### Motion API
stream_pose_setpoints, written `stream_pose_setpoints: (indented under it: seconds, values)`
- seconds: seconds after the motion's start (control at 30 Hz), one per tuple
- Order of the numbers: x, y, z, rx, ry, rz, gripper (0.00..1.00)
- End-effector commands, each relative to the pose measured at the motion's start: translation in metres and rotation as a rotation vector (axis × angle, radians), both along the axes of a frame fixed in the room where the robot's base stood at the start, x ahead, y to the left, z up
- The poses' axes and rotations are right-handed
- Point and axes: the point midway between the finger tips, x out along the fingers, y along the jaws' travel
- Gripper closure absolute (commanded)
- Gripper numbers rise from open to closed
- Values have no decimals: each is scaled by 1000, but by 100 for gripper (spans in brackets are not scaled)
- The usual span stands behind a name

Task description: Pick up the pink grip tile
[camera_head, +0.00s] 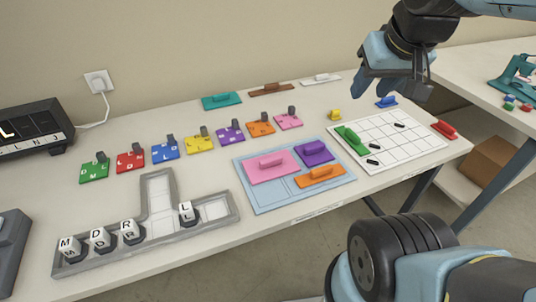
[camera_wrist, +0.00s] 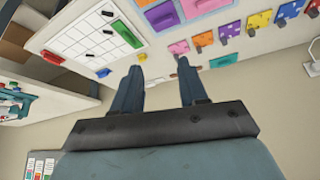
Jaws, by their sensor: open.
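A large pink tile (camera_head: 271,166) with a raised pink grip bar lies on a light blue board (camera_head: 254,203), beside a purple tile (camera_head: 315,152) and an orange tile (camera_head: 319,176). It also shows at the top of the wrist view (camera_wrist: 200,7). A smaller pink tile (camera_head: 288,121) with a grey knob ends the row behind the board; it also shows in the wrist view (camera_wrist: 179,48). My gripper (camera_head: 394,88) is open and empty, raised above the back right of the table, apart from both pink tiles. Its two fingers show in the wrist view (camera_wrist: 158,68).
A white grid board (camera_head: 395,157) with a green bar (camera_head: 351,140) and black pieces lies right of the blue board. Teal (camera_head: 221,100), brown (camera_head: 271,89) and white (camera_head: 321,79) handled tiles lie along the back. A grey letter tray (camera_head: 158,205) sits front left.

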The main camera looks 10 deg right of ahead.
Motion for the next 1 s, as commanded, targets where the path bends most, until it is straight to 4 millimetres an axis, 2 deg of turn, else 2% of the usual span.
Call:
stream_pose_setpoints:
  seconds: [0.23, 0.47, 0.77, 1.0]
  values:
    - [11, 5, -3, -36, 33, 65, 51]
    - [48, 21, -20, -176, 144, 320, 51]
    - [97, 64, -57, -375, 296, 716, 51]
    - [129, 110, -96, -530, 408, 1049, 51]
